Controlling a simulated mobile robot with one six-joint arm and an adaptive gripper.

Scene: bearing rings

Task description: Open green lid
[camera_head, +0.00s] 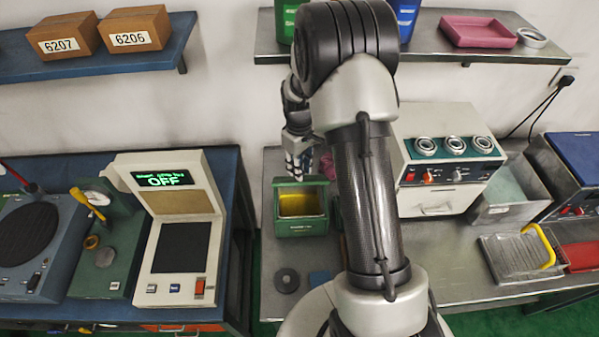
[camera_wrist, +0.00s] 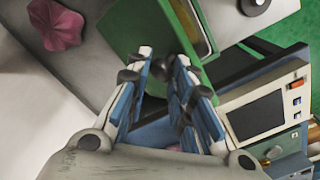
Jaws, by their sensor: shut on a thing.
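The green box (camera_head: 301,228) stands on the metal bench, left of my arm in the head view. Its yellow interior (camera_head: 299,205) shows through the open top. The green lid (camera_wrist: 138,28) is raised at the wall side of the box. In the head view my gripper (camera_head: 298,165) is just above and behind the box. The fingers partly hide the contact.
A pink crumpled item (camera_wrist: 57,25) lies near the lid. A dark ring (camera_head: 286,280) lies in front of the box. A cream tester (camera_head: 180,235) stands on the left bench, past a gap. An oven-like machine (camera_head: 447,160) stands to the right.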

